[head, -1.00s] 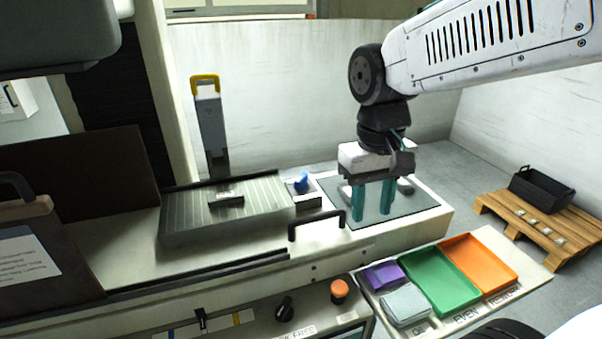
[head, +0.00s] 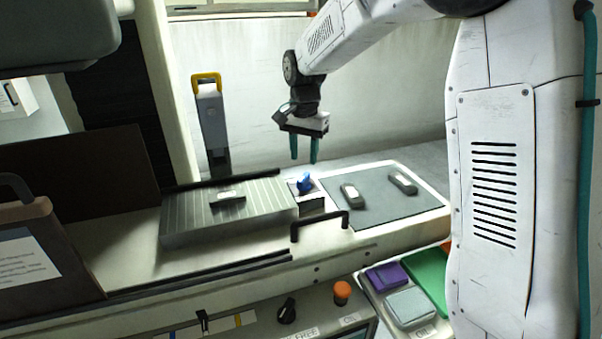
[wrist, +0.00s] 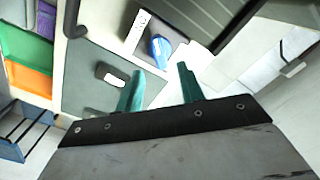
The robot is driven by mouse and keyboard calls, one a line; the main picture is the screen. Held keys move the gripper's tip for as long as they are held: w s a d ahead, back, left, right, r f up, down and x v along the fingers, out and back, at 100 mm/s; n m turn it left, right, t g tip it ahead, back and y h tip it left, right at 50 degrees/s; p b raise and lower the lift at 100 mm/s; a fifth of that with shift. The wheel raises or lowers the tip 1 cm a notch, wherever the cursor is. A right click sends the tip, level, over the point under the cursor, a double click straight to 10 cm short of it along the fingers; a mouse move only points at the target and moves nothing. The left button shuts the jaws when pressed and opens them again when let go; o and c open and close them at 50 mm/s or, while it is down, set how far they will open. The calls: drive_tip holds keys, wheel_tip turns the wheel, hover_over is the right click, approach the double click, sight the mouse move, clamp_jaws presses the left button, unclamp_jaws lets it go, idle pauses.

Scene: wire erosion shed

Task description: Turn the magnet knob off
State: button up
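The blue magnet knob (head: 304,182) sits on a small block at the right end of the grey ribbed magnet plate (head: 180,222). My gripper (head: 304,161) hangs above and slightly behind the knob, fingers pointing down, apart and empty. In the wrist view the knob (wrist: 158,48) shows beyond the gap between the two teal fingertips (wrist: 160,68), and nothing is between them. The fingers do not touch the knob. A small dark part with a light top (head: 228,197) lies on the plate.
A dark mat (head: 375,205) with two grey parts (head: 350,193) lies right of the knob. A black handle (head: 320,222) stands at the front edge. A yellow-topped post (head: 208,90) rises behind the plate. Purple (head: 386,275) and green (head: 428,272) items sit lower right.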

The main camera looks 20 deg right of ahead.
sight(303, 176)
wheel_tip(303, 176, down, 6)
drive_tip(key=shift+f, duration=0.15)
clamp_jaws()
drive_tip(key=shift+a, duration=0.25)
drive_tip(key=shift+d, duration=0.15)
